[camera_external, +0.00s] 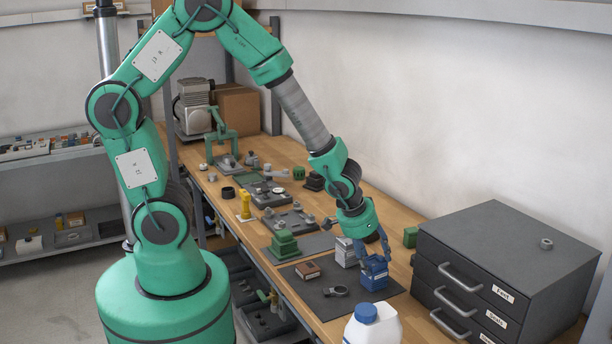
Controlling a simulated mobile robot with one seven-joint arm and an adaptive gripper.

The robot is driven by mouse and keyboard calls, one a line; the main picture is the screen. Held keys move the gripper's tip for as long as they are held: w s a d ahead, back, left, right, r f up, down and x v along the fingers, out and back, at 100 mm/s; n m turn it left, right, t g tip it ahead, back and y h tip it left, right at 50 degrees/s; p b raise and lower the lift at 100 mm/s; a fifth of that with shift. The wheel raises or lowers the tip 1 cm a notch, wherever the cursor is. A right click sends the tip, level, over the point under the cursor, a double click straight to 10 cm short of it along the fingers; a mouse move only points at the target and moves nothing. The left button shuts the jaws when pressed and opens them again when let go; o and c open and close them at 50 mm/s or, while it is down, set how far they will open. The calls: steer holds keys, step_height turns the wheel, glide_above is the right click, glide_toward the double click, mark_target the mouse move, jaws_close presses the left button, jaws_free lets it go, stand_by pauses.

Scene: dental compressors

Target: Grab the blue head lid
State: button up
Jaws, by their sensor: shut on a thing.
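The blue head lid (374,273) is a small blue block-shaped part at the front of the workbench, over the dark mat. My gripper (373,254) points down at it from above, with its fingers at the part's upper portion, shut on it. The fingers are small in this view and partly merge with the blue part. I cannot tell whether the lid touches the mat or is slightly raised.
A grey finned block (345,252) stands close behind the lid. A white bottle with a blue cap (372,326) stands in front. A dark drawer cabinet (505,262) stands right.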

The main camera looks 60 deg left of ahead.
mark_target(377, 257)
steer(key=shift+r+p, duration=0.7)
steer(key=shift+r, duration=1.25)
steer(key=s+a, duration=0.1)
steer(key=s, duration=0.4)
steer(key=s+a, duration=0.1)
steer(key=s, duration=0.4)
steer(key=s+a+r, duration=0.1)
steer(key=s, duration=0.4)
steer(key=shift+s+a, duration=0.25)
steer(key=shift+s, duration=0.05)
steer(key=shift+c, duration=0.2)
